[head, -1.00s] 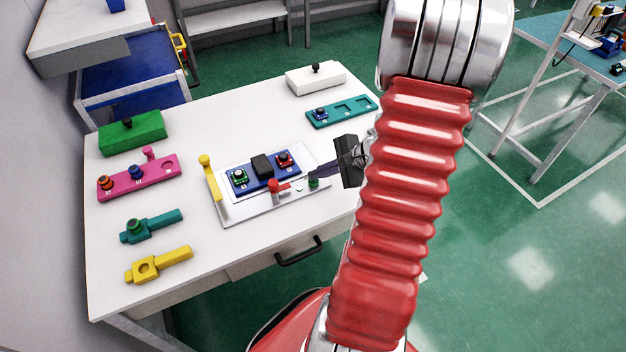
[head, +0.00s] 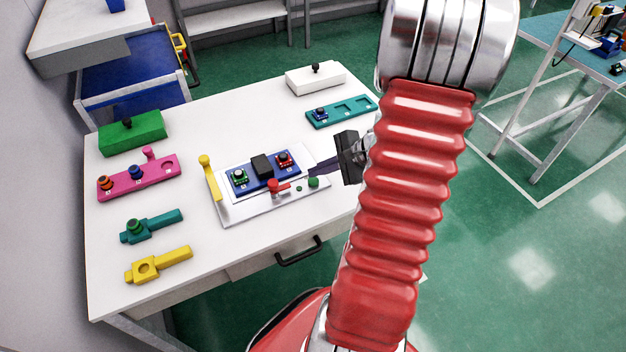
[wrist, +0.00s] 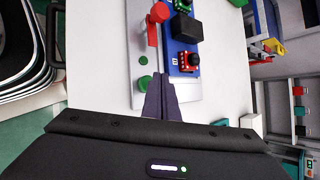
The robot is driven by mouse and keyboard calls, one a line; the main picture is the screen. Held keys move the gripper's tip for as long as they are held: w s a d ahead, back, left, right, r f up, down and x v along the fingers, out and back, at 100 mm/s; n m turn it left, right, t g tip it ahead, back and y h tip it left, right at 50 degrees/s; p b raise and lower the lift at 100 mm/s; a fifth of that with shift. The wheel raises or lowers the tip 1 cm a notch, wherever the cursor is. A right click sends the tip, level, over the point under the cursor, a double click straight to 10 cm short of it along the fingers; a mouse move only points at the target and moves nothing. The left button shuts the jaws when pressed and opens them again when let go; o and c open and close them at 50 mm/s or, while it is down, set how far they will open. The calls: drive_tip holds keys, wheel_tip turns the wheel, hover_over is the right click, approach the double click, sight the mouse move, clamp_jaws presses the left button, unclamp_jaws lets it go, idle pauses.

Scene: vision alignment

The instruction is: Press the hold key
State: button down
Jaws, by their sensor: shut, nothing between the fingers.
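A pale fixture plate (head: 240,213) on the white table carries a blue block (head: 252,186) with a green-ringed part (head: 239,176), a red-ringed part (head: 283,160) and a black block (head: 262,166). Along its front edge are a red-knobbed lever (head: 273,185), a small flat green disc (head: 299,188) and a raised green button (head: 313,182). No readable label shows which is the hold key. My gripper (head: 311,173) is shut and empty, its tips near the raised button. In the wrist view the fingertips (wrist: 156,77) are beside the green button (wrist: 144,83); I cannot tell if they touch.
A yellow upright handle (head: 208,177) stands at the plate's left end. Left of it are a green box (head: 132,134), a pink tray (head: 128,184), and teal (head: 160,224) and yellow (head: 172,256) holders. A teal tray (head: 345,113) and white box (head: 315,79) stand behind.

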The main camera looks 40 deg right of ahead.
sight(318, 182)
drive_tip(key=shift+r, duration=0.2)
wheel_tip(318, 182, up, 6)
drive_tip(key=shift+f, duration=0.1)
idle(0.8)
idle(0.5)
